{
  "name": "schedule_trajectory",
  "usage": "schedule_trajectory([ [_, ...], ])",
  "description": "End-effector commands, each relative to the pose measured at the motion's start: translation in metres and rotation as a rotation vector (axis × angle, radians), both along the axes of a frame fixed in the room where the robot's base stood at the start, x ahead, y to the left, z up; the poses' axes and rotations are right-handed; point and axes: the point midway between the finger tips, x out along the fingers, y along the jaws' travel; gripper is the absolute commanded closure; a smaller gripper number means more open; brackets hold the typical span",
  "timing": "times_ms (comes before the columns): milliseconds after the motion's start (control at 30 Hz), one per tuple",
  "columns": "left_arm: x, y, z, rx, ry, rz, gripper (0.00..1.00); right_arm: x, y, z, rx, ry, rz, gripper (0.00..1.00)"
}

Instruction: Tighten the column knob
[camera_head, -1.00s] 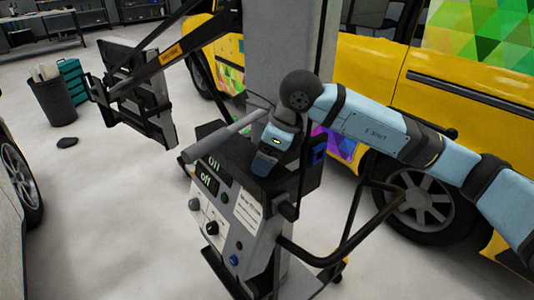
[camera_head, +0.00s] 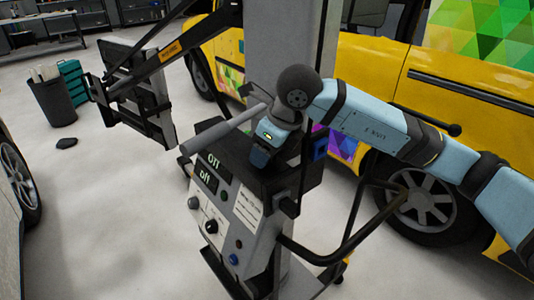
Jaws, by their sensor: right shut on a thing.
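My right arm reaches in from the right over the control box (camera_head: 218,205) of the grey cart. My right gripper (camera_head: 261,158) points down at the top of the box, by the foot of the grey column (camera_head: 288,50). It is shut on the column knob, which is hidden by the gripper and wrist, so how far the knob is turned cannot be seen. My left gripper is not in view.
A grey bar handle (camera_head: 222,132) and a black bent rail (camera_head: 345,245) are close to the gripper. A yellow van (camera_head: 370,62) stands behind. A black lamp panel (camera_head: 137,95) hangs at left, with a bin (camera_head: 53,102) beyond. Open floor lies left.

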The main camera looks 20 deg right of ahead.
Motion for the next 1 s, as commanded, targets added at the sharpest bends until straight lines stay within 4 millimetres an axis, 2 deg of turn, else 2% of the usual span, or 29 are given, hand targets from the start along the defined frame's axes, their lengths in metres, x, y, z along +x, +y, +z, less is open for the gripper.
schedule_trajectory([
  [267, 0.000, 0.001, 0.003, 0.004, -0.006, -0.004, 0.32, 0.000, 0.000, 0.000, -0.001, 0.001, -0.005, 0.69],
  [300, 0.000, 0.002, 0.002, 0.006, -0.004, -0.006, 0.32, 0.000, 0.000, 0.000, -0.001, 0.001, -0.005, 0.36],
  [367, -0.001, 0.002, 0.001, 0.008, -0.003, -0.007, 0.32, 0.000, 0.000, 0.000, 0.000, 0.000, -0.005, 0.22],
  [400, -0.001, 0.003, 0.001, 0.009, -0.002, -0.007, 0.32, 0.000, 0.000, 0.000, 0.000, 0.000, -0.004, 0.20],
  [733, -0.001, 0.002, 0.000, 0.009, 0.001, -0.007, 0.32, -0.001, -0.001, 0.005, 0.000, -0.001, -0.004, 0.20],
  [867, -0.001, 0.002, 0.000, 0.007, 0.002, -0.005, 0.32, -0.006, -0.005, 0.023, 0.001, -0.003, -0.004, 0.20],
  [1000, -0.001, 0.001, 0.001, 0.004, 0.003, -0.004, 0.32, -0.015, -0.014, 0.052, 0.000, -0.005, -0.006, 0.20],
])
